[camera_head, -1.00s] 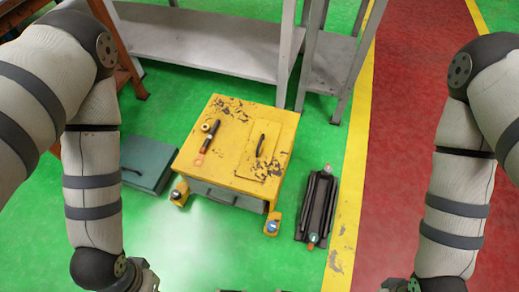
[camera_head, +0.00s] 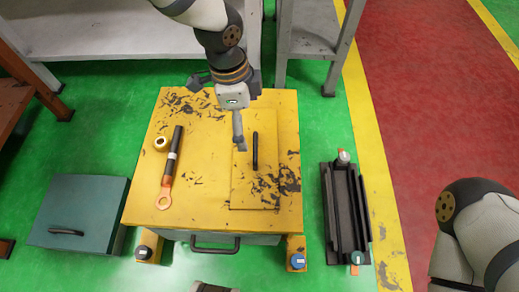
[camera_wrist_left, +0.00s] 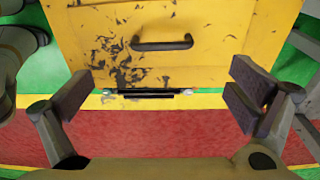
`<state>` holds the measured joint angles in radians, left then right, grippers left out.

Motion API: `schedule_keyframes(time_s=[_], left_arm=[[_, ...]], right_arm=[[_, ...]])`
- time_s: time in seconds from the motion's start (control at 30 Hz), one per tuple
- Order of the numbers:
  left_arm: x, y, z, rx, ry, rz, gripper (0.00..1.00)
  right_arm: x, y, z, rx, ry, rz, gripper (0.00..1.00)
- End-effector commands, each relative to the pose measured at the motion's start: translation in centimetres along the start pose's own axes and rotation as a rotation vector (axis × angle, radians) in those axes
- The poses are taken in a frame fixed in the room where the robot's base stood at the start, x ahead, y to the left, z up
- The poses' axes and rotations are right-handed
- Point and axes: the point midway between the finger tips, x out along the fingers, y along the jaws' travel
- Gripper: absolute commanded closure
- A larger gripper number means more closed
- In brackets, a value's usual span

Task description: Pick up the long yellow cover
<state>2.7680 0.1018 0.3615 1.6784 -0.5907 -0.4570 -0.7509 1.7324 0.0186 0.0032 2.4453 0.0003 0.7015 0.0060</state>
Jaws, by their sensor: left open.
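The long yellow cover (camera_head: 243,185) is a flat, worn rectangular panel on the right part of the yellow cart's top. It has a black bar handle (camera_head: 255,151). My left gripper (camera_head: 217,110) is open and empty above the cart, over the cover's far left side. In the left wrist view the cover (camera_wrist_left: 225,30) and its handle (camera_wrist_left: 162,45) show beyond the spread fingers (camera_wrist_left: 162,95), with nothing between them. The handle is apart from both fingers. My right gripper is out of view; only part of that arm shows at lower right.
A black-handled tool with an orange ring end (camera_head: 171,165) and a small brass ring (camera_head: 160,143) lie left of the cover on the yellow cart (camera_head: 145,215). A teal box (camera_head: 85,205) and a black rack (camera_head: 347,215) stand on the floor. Grey shelving (camera_head: 110,35) is behind.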

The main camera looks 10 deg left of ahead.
Motion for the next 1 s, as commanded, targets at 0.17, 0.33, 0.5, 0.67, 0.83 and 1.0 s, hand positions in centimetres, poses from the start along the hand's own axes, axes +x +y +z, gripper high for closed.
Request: schedule_keyframes(time_s=[0.17, 0.33, 0.5, 0.67, 0.83, 1.0], left_arm=[[2.5, 0.1, 0.0, 0.003, -0.003, 0.004, 0.00], [6.5, 0.0, 0.0, 0.000, -0.002, 0.004, 0.00], [8.7, -0.2, -0.1, 0.001, -0.002, 0.005, 0.00], [11.8, -0.4, -0.3, -0.001, -0.001, 0.005, 0.00], [11.8, -0.4, -0.3, -0.001, 0.000, 0.000, 0.00], [11.8, -0.4, -0.3, -0.001, 0.000, 0.000, 0.25]], right_arm=[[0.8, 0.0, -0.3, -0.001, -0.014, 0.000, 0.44], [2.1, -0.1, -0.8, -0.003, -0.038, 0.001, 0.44], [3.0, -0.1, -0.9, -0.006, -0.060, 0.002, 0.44], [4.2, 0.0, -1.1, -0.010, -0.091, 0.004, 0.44], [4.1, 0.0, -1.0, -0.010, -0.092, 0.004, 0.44], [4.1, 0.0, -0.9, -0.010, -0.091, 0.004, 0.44]])
